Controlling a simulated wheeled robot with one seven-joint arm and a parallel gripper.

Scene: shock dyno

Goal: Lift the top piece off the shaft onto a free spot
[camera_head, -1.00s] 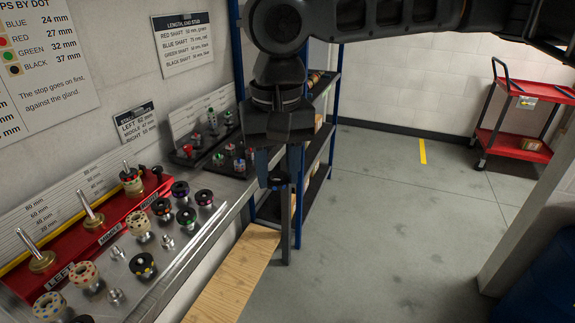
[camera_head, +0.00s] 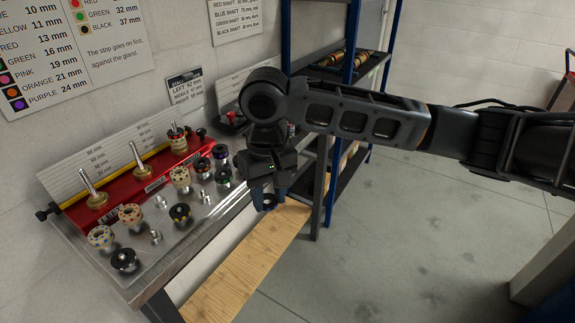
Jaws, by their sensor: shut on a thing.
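My gripper (camera_head: 268,199) points down and is shut on a small dark ring-like piece (camera_head: 268,204). It holds the piece in the air just right of the bench's front edge. The middle shaft (camera_head: 138,160) and left shaft (camera_head: 91,185) show bare rods above brass bases.
Small silver pegs (camera_head: 155,237) stand between the pieces, with narrow bare metal around them. A wooden board (camera_head: 240,262) lies below the bench edge. A blue-posted shelf (camera_head: 355,80) stands behind my arm.

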